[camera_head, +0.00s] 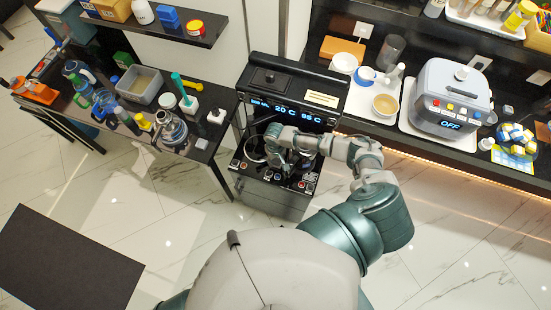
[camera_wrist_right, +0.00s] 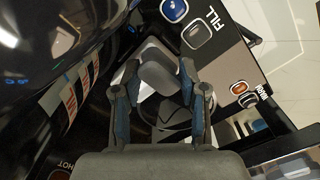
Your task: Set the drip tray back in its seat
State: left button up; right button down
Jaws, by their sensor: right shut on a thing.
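The black water dispenser (camera_head: 290,85) stands at the centre of the head view, its display showing 20 C and 95 C. My right gripper (camera_head: 285,153) is low at its front, over the button panel. In the right wrist view the gripper (camera_wrist_right: 160,75) has its fingers shut on a grey rounded part, which seems to belong to the drip tray (camera_wrist_right: 157,76). Most of the tray is hidden by the fingers and dark surroundings. I cannot tell how it sits against its seat. My left gripper is not in view.
Panel buttons marked FILL (camera_wrist_right: 197,33) are close to the fingers. A side table (camera_head: 205,125) with bottles and a grey bin (camera_head: 140,84) stands left. The right counter holds a grey cooker (camera_head: 452,92) and a bowl (camera_head: 385,104).

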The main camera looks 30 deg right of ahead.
jog(key=shift+f, duration=0.25)
dwell(0.3)
jog(key=c, duration=0.6)
grip_release()
jog(key=shift+o, duration=0.2)
